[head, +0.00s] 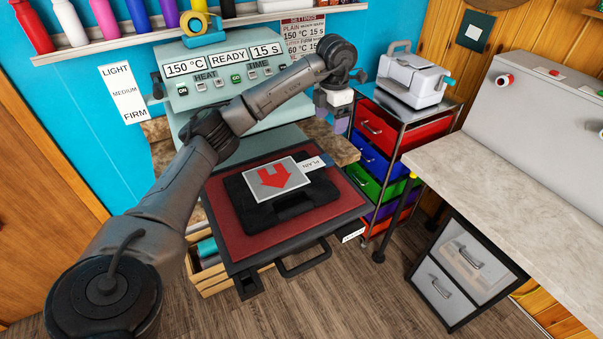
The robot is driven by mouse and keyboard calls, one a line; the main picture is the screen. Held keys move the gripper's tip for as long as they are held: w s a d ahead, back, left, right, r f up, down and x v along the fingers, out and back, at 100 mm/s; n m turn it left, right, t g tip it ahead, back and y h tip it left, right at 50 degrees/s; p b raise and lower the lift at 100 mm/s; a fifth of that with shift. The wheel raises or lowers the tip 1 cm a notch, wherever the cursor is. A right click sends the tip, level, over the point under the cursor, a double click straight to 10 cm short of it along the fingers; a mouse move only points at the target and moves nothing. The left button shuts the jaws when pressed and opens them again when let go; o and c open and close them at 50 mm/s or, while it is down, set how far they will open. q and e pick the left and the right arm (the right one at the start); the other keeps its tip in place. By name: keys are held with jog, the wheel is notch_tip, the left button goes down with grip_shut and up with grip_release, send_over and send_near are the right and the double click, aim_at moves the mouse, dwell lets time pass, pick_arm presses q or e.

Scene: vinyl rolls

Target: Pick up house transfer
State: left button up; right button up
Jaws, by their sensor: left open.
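The house transfer (276,178) is a pale grey sheet with a red house shape, its peak toward me. It lies flat on a black item (300,205), which rests on the red pad (225,222) of the heat press's pulled-out tray. A white tag marked PLAIN (314,162) sticks out at the black item's far right. My left arm reaches across from the lower left. My left gripper (337,122) is open, pointing down beyond the tray's right rear corner, apart from the transfer. Its fingers are small and partly hidden. My right gripper is out of view.
The heat press (230,75) shows 150 °C, READY, 15 s. A cart (405,128) with coloured drawers stands right of the tray, a white machine (412,80) on top. A pale counter (510,180) is at the right. The tray's black handle (303,262) faces me.

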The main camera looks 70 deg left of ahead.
pick_arm(q)
send_over(328, 157)
jog(key=f, duration=0.6)
jog(key=shift+s+f+p, duration=0.25)
jog(key=shift+p, duration=0.05)
jog(key=shift+f, duration=0.45)
jog(key=f, duration=0.1)
jog(key=f+p, duration=0.1)
jog(key=f, duration=0.1)
jog(key=f+p, duration=0.1)
jog(key=shift+w+d+f, duration=0.15)
jog(key=shift+w, duration=0.1)
jog(key=shift+f, duration=0.45)
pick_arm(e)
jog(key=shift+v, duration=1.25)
pick_arm(q)
jog(key=shift+c, duration=0.2)
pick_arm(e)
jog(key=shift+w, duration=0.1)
pick_arm(q)
jog(key=c, duration=0.9)
jog(key=shift+c, duration=0.3)
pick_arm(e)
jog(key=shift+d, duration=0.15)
pick_arm(q)
jog(key=shift+r, duration=0.1)
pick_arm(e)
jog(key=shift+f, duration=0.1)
